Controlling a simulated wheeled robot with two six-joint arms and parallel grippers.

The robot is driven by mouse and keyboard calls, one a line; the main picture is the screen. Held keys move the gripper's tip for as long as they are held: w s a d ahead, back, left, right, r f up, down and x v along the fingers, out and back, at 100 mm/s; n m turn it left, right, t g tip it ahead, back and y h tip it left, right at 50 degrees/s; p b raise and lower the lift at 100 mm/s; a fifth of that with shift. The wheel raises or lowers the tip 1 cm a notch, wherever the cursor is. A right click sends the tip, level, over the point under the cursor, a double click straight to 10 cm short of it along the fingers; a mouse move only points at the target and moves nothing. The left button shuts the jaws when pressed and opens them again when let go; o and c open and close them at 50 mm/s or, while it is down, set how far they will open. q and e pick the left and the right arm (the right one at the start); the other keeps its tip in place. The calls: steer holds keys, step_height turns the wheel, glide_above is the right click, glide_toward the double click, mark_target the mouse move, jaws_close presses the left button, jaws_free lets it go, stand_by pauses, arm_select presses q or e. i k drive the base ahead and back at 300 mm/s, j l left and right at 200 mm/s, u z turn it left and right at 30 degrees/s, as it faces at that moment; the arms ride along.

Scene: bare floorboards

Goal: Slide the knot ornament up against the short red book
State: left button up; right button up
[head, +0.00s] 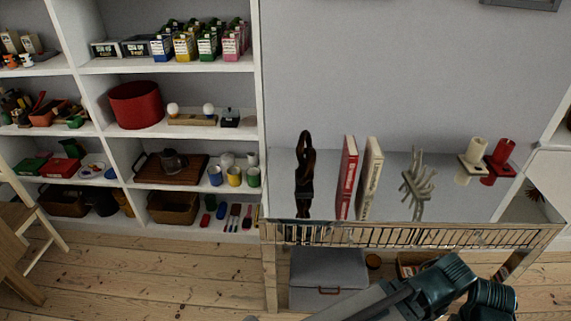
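A dark, twisted ornament with a loop at its top (305,155), which looks like the knot ornament, stands upright at the left of the glossy table. The red book (348,160) stands upright to its right, with a clear gap between them. A cream book (371,162) stands just right of the red one, seemingly with a narrow gap. The tabletop mirrors these things, so where their bases end is hard to tell. Neither gripper is in view; only dark teal links of my arm show at the bottom right.
A pale branching ornament (418,175) stands right of the books. Cream (473,152) and red (501,155) candle pieces stand further right. The table (460,210) has a slatted front edge. A full shelf unit (180,133) stands left; a grey box (328,270) sits underneath.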

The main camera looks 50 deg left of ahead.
mark_target(305, 176)
steer(key=u, duration=1.45)
steer(key=i+j, duration=0.15)
steer(key=j, duration=0.25)
steer(key=i+j, duration=0.15)
steer(key=j, duration=0.25)
steer(key=i+j, duration=0.15)
steer(key=j, duration=0.2)
steer(key=i+j+z, duration=0.1)
steer(key=j, duration=0.3)
steer(key=i+j, duration=0.2)
steer(key=j, duration=0.2)
steer(key=i+j, duration=0.1)
steer(key=j, duration=0.3)
steer(key=i+j, duration=0.15)
steer(key=j, duration=0.25)
steer(key=i+j, duration=0.15)
steer(key=j, duration=0.25)
steer(key=z, duration=0.05)
